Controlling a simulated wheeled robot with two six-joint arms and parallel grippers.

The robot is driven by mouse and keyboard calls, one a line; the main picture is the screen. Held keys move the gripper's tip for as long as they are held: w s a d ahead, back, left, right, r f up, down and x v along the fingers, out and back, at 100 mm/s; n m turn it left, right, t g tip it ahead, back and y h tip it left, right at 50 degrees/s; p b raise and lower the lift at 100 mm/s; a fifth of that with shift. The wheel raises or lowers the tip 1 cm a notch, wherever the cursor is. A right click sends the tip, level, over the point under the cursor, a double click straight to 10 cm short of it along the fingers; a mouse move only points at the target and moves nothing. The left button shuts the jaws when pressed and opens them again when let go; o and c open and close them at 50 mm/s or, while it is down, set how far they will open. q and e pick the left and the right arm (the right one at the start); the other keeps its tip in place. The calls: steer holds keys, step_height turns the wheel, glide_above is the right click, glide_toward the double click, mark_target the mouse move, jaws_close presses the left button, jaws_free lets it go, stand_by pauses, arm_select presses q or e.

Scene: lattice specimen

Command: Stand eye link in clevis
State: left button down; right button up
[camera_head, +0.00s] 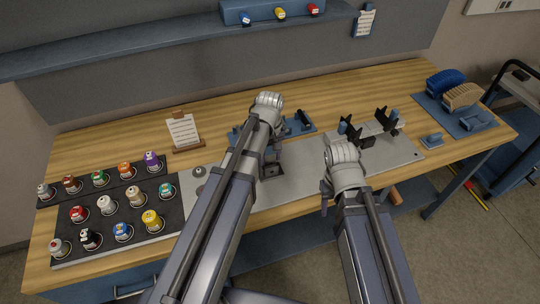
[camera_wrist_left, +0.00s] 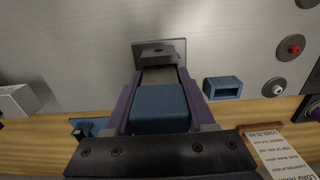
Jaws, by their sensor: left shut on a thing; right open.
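My left gripper (camera_wrist_left: 160,112) has its two purple fingers shut on the sides of a blue block (camera_wrist_left: 160,108), which appears to be part of the eye link. A grey flat part (camera_wrist_left: 159,76) runs on from the block to a dark grey bracket with a square plate (camera_wrist_left: 148,48), likely the clevis, on the metal plate. Whether the grey part is inside the bracket or just above it, I cannot tell. In the head view my left gripper (camera_head: 270,160) is mostly hidden by its arm, beside a dark bracket (camera_head: 272,171). My right gripper (camera_head: 327,190) is open, its fingers mostly hidden.
Black V-shaped holders (camera_head: 386,121) stand on the metal plate (camera_head: 404,150) at right. Coloured jars fill dark mats (camera_head: 120,188) at left. A card stand (camera_head: 184,133) and a blue tray (camera_head: 299,125) are behind. A small blue socket (camera_wrist_left: 223,88) lies close to my left gripper.

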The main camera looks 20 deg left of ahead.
arm_select(q)
steer(key=shift+f, duration=0.1)
stand_by(0.3)
steer(key=shift+f+b, duration=1.35)
steer(key=shift+b, duration=0.1)
steer(key=shift+r, duration=0.15)
jaws_free()
steer(key=shift+r+p, duration=2.5)
steer(key=shift+p, duration=0.1)
steer(key=shift+r, duration=0.1)
step_height(320, 180, up, 8)
steer(key=p, duration=0.7)
steer(key=shift+f+p, duration=0.25)
steer(key=shift+p, duration=0.15)
